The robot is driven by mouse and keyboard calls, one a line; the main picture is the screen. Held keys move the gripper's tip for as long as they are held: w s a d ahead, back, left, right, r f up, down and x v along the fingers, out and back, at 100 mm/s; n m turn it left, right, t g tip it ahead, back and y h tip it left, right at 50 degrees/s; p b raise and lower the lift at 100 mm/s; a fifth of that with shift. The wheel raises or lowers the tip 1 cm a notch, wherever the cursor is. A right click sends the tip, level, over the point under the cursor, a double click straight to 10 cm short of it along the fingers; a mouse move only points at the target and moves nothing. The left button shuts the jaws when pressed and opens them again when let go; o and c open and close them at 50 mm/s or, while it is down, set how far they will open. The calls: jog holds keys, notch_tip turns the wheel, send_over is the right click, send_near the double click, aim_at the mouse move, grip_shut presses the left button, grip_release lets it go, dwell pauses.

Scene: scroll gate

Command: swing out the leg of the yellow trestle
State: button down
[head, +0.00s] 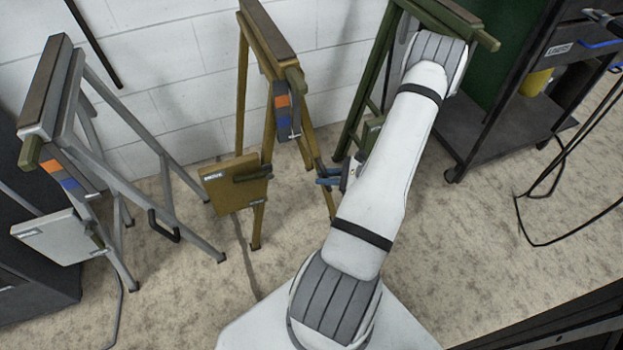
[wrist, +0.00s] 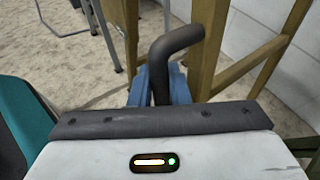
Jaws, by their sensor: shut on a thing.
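The yellow trestle (head: 244,95) stands upright near the wall in the middle of the head view, with a yellow plate (head: 228,190) low at its front. Its yellow legs also show in the wrist view (wrist: 211,45). My gripper (head: 329,177) is at the trestle's right-hand leg, low down. In the wrist view my gripper's blue fingers (wrist: 160,90) are shut on a dark bent handle (wrist: 172,45) in front of the yellow legs. In the head view the handle cannot be made out at the fingers.
A grey trestle (head: 90,85) with a dark handle (head: 163,228) stands at the left. A green trestle (head: 378,60) stands at the right, partly behind my arm. A dark cart (head: 505,120) is farther right. Speckled floor (head: 200,310) is open in front.

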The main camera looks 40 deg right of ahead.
jog(key=shift+d, duration=0.4)
jog(key=c, duration=1.8)
grip_release()
jog(key=shift+r, duration=0.1)
jog(key=o, duration=0.4)
jog(key=shift+a, duration=0.1)
jog(key=p+v, duration=0.2)
jog(key=v, duration=0.6)
jog(key=shift+a, duration=0.1)
